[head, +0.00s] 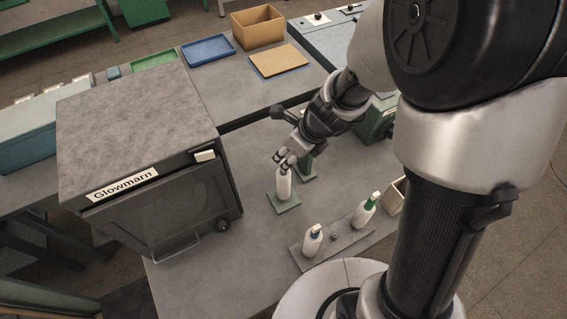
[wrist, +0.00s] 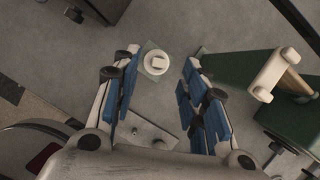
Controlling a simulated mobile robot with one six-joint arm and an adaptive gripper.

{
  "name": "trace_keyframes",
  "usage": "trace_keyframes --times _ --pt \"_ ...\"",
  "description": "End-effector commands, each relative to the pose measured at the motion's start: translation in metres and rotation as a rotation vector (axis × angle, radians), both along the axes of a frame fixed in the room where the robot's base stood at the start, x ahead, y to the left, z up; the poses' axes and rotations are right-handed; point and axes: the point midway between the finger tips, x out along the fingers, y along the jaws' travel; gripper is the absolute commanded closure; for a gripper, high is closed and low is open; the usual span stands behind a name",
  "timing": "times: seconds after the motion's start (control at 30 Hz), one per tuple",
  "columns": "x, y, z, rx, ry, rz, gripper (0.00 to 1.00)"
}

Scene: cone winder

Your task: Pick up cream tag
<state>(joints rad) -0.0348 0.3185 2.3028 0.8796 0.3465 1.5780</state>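A small cream tag-like piece (head: 205,156) sits at the top front edge of the grey Glowmarn box, near its right corner. I cannot tell for sure that it is the cream tag. My gripper (head: 287,159) is to the right of it, pointing down at the top of a white bottle (head: 283,185) that stands upright on a green pad (head: 288,206). In the wrist view my gripper (wrist: 159,82) is open, with blue finger pads apart. The bottle's top (wrist: 156,62) shows between the fingertips, with no visible grip on it.
The Glowmarn box (head: 135,125) stands close on the left. Two more bottles, one blue-necked (head: 312,240) and one green-capped (head: 365,210), stand on a grey strip in front. A green stand with a cream top (wrist: 275,75) is right of my fingers. A cardboard box (head: 258,27) is behind.

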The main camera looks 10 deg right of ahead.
Motion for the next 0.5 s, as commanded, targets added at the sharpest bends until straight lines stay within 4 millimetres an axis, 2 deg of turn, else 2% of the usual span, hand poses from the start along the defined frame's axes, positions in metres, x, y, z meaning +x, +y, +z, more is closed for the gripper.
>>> trace_keyframes --times 0.03,0.2,0.3,0.5 --pt "0.001 0.001 -0.011 0.000 0.001 0.000 0.60" --pt "0.007 0.007 -0.037 0.000 0.003 0.001 0.60" --pt "0.009 0.009 -0.042 -0.001 0.002 0.000 0.60" --pt "0.009 0.009 -0.040 -0.001 0.001 0.000 0.60"
